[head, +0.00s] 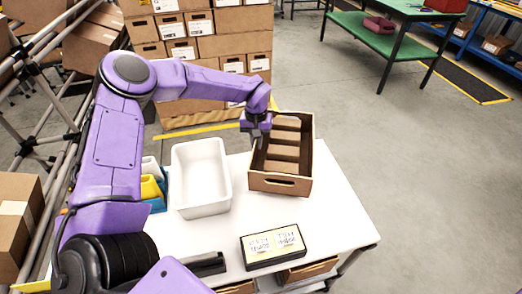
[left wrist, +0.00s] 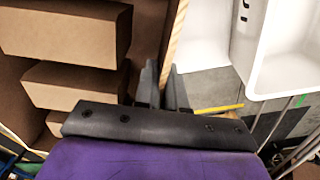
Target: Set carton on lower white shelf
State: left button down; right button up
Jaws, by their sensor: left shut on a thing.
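An open brown crate (head: 281,184) with a handle slot stands on the white table top (head: 215,232) at its far right. Several plain brown cartons (head: 283,153) lie in a row inside it; they also show in the left wrist view (left wrist: 75,92). My left gripper (head: 256,128) is at the crate's far left side. In the left wrist view my left gripper (left wrist: 165,88) has its fingers on either side of the crate's thin wall (left wrist: 178,38) and is shut on it. My right gripper is not in view. A lower white shelf is not clearly visible.
A white bin (head: 201,178) stands just left of the crate, with yellow and blue bins (head: 153,188) beyond it. A black-edged box with labels (head: 273,246) lies near the front. Brown boxes (head: 308,270) show below the table edge. Stacked cartons (head: 222,46) stand behind.

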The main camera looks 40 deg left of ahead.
aim_at(261, 154)
pick_arm(q)
jog(key=shift+w+d+f, duration=0.4)
jog(key=shift+w+f, duration=0.2)
jog(key=shift+f, duration=0.25)
notch_tip(261, 154, down, 3)
jog(key=shift+w+d+f+p, duration=0.1)
jog(key=shift+d+p, duration=0.05)
jog(key=shift+p, duration=0.45)
jog(key=shift+f, duration=0.1)
jog(key=shift+f, duration=0.15)
jog(key=c, duration=1.2)
grip_release()
